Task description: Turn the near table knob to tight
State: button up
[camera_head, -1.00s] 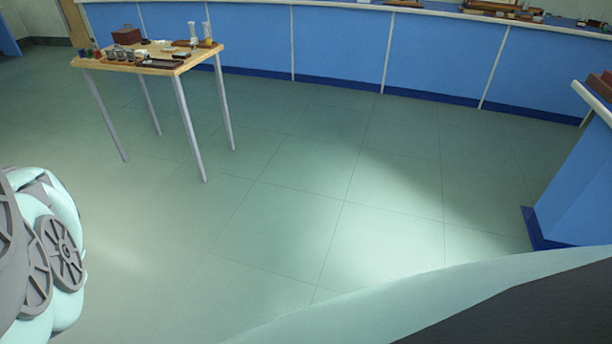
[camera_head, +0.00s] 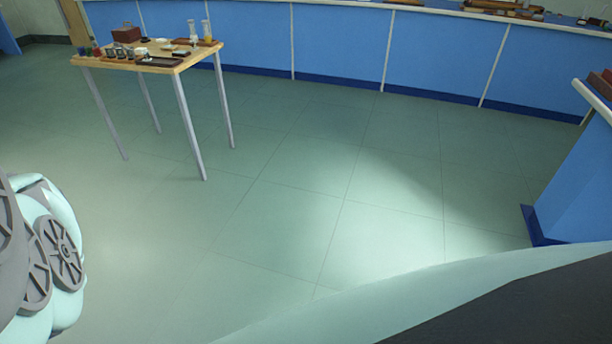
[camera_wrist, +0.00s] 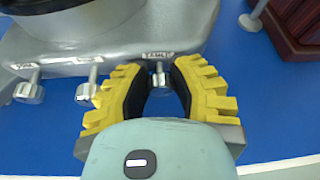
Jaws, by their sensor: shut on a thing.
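In the wrist view, the table knob (camera_wrist: 159,79) is a small metal thumbscrew on a short stem below a white label. It sits at the front edge of a grey cast metal base (camera_wrist: 135,38). My gripper (camera_wrist: 158,69) has yellow ribbed fingers with dark inner pads, one on each side of this knob, and is shut on it. The fingers and my gripper's body hide part of the knob. How far the knob is turned cannot be told. The head view does not show my gripper or the knob.
Two similar metal knobs, one at far left (camera_wrist: 28,91) and one nearer (camera_wrist: 87,92), sit left of my gripper. A dark red-brown ribbed block (camera_wrist: 290,25) is at upper right. In the head view, a wooden table (camera_head: 150,66) holds small items; open floor lies around it.

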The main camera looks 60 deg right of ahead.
grip_shut()
jog(key=shift+f+b, duration=0.15)
jog(key=shift+b, duration=0.4)
jog(key=shift+m+b, duration=0.3)
jog(key=shift+g+b, duration=0.3)
jog(key=shift+b, duration=0.1)
jog(key=shift+m, duration=0.3)
jog(key=o, duration=0.8)
grip_release()
